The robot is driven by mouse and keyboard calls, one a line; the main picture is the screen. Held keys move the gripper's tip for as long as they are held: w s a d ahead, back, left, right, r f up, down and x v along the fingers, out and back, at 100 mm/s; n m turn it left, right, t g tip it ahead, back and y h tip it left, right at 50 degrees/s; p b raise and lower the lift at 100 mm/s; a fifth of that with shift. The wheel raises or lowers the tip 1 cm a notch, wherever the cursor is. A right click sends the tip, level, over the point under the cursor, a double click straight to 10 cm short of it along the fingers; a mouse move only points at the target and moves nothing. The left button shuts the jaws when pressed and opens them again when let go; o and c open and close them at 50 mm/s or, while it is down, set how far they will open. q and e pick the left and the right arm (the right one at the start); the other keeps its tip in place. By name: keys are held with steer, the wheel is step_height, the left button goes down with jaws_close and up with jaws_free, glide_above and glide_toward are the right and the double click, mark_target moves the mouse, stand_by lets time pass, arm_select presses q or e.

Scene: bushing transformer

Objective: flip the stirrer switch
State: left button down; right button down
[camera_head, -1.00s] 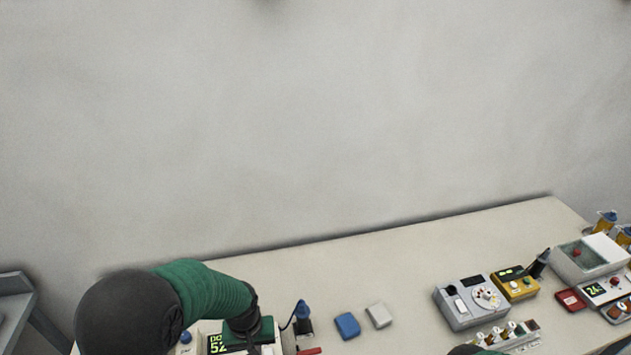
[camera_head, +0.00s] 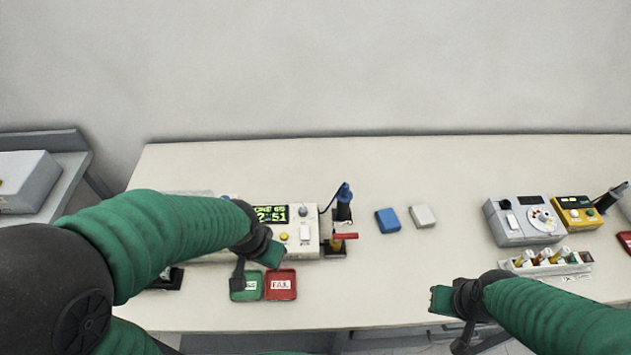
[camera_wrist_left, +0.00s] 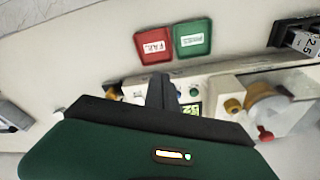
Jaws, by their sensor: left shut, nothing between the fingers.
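A white device (camera_head: 291,246) with a green-lit display (camera_head: 271,214) stands at the middle left of the table. A white switch (camera_head: 305,232) sits on its right part, beside a yellow button (camera_head: 284,236); which way it is set is too small to tell. My left gripper (camera_head: 238,284) is at the device's front edge, over the green tray, left of the switch and apart from it. In the left wrist view my left gripper (camera_wrist_left: 163,92) is shut and empty, with the device partly hidden behind it. My right gripper (camera_head: 461,343) is over the table's front edge; its fingers are unclear.
Green (camera_head: 245,291) and red (camera_head: 280,290) trays lie in front of the device. A holder with a blue-topped tool (camera_head: 344,206) stands at its right. Blue (camera_head: 388,220) and white (camera_head: 423,216) blocks lie further right, then a grey dial device (camera_head: 511,229) and a vial rack (camera_head: 548,266).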

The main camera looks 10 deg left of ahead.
mark_target(308, 230)
arm_select(q)
steer(key=w+d+r+m+h+p, duration=0.1)
steer(key=w+r+m+p, duration=0.1)
steer(key=w+m, duration=0.4)
steer(key=w+d+r+m+g+h+p, duration=0.1)
steer(key=w+r+m+h+p, duration=0.1)
steer(key=w+r+m, duration=0.3)
steer(key=shift+w+m+g, duration=0.3)
steer(key=shift+w+m, duration=0.45)
steer(key=shift+m, duration=0.25)
steer(key=shift+f, duration=0.1)
steer(key=p+x, duration=0.1)
steer(key=x, duration=0.3)
steer(key=p+x, duration=0.1)
steer(key=x, duration=0.4)
steer(key=a+p+x, duration=0.1)
steer(key=x, duration=0.3)
steer(key=shift+d+f+p, duration=0.1)
steer(key=shift+f+p, duration=0.2)
steer(key=shift+f, duration=0.25)
steer(key=shift+w, duration=0.1)
steer(key=shift+w+a+r, duration=0.2)
steer(key=shift+w+a, duration=0.05)
steer(key=shift+w, duration=0.4)
